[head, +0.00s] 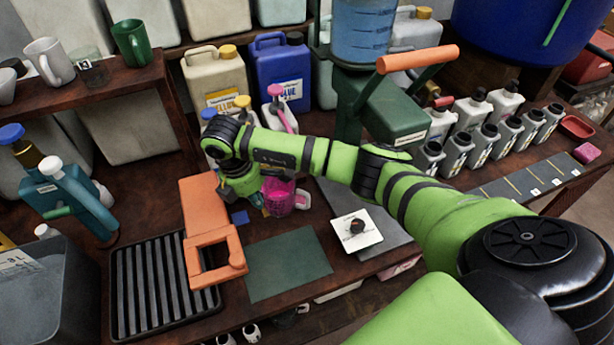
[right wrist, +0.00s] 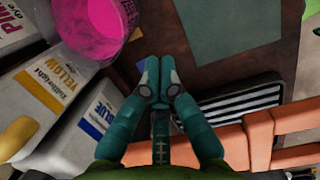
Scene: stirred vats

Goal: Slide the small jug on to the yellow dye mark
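The small jug (head: 278,196) looks pink, with a light handle on its right side, and stands on the brown bench just right of my right gripper (head: 257,203). My arm hides part of it. In the right wrist view, a jug with bright pink inside (right wrist: 88,28) shows at the upper left, apart from the fingers. The right gripper also shows there (right wrist: 159,68), its fingertips together with nothing seen between them. A small blue square (head: 239,217) lies on the bench left of the gripper. My left gripper is not in view.
An orange block with a handle (head: 207,215) and a black slatted rack (head: 160,285) lie left. A green mat (head: 287,264) and a white card with a dark knob (head: 356,231) are in front. Yellow (head: 213,80) and blue (head: 280,72) dye cans stand behind.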

